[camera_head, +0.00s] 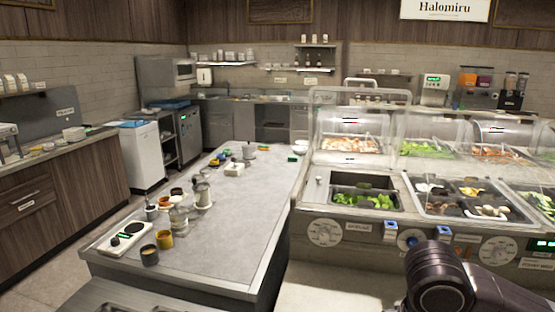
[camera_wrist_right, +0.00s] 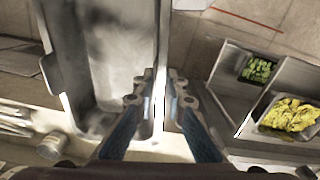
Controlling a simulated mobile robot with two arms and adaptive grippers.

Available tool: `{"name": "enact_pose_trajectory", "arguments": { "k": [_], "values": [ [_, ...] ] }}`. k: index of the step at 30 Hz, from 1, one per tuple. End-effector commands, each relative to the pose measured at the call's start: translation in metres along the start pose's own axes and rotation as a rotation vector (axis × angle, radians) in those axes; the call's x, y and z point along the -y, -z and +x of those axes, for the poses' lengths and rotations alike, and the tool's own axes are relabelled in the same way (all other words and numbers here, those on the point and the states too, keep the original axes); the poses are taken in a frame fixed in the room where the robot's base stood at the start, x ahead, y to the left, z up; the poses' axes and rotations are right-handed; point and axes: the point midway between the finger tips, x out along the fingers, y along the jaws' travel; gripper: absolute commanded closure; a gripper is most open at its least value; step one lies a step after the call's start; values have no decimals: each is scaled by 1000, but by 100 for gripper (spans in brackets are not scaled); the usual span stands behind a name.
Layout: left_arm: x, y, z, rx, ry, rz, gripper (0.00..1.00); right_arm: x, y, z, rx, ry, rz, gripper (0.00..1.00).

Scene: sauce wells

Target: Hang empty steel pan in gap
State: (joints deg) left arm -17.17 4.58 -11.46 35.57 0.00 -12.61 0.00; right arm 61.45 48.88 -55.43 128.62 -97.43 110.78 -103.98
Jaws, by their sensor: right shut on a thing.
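The empty steel pan (camera_wrist_right: 112,50) fills the left middle of the right wrist view, long and bare inside. My right gripper (camera_wrist_right: 160,85) is shut on its right-hand wall, one finger on each side. The pan's full underside and what it rests on, if anything, are hidden. In the head view, a dark open gap (camera_head: 362,181) shows in the serving counter behind a pan of green leaves (camera_head: 363,201). The head view shows my right arm at the lower right, but not its gripper or the held pan. My left gripper is in neither view.
Other filled pans (camera_head: 470,194) sit right of the gap, with clear food covers (camera_head: 350,128) behind. A grey island table (camera_head: 235,220) with jars and a scale (camera_head: 125,237) stands left. In the wrist view, yellow food (camera_wrist_right: 290,114) and green food (camera_wrist_right: 258,69) lie right of the gripper.

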Motion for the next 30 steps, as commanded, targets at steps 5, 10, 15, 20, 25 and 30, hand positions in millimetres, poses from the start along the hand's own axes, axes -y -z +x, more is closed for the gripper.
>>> {"name": "enact_pose_trajectory", "arguments": {
  "k": [5, 10, 15, 20, 25, 30],
  "values": [
    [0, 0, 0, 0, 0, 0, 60, 1, -2, 0, -1, 1, -59, 100],
    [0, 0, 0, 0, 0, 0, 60, 1, -2, 0, 0, 2, -61, 100],
    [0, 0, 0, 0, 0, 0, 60, 4, -1, -2, -1, 2, -73, 100],
    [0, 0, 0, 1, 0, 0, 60, 20, 3, -14, -4, 5, -151, 100],
    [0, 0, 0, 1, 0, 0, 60, 50, 10, -37, -5, 3, -305, 100],
    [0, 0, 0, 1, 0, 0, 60, 84, 19, -63, -5, 2, -484, 100]
  ]
}}
